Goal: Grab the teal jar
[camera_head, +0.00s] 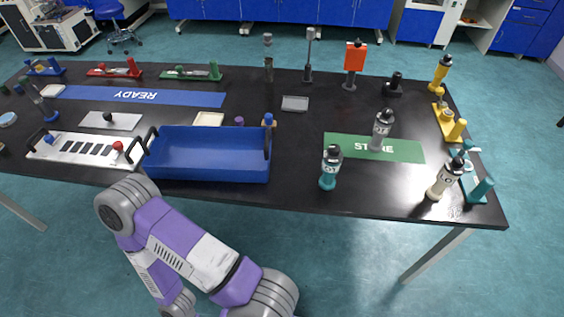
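The teal jar (328,182) stands upright near the front edge of the black table. It has a grey upper part with a dark cap and a pale label with letters on it. Neither of my grippers is in view; only purple and grey links of my own arm show at the lower left, in front of the table.
A blue tray (205,178) with dark handles lies left of the jar. A grey jar (381,133) stands on the green mat. A cream jar (440,183) stands by a teal fixture (481,190) at the right. The tabletop (385,180) right of the teal jar is clear.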

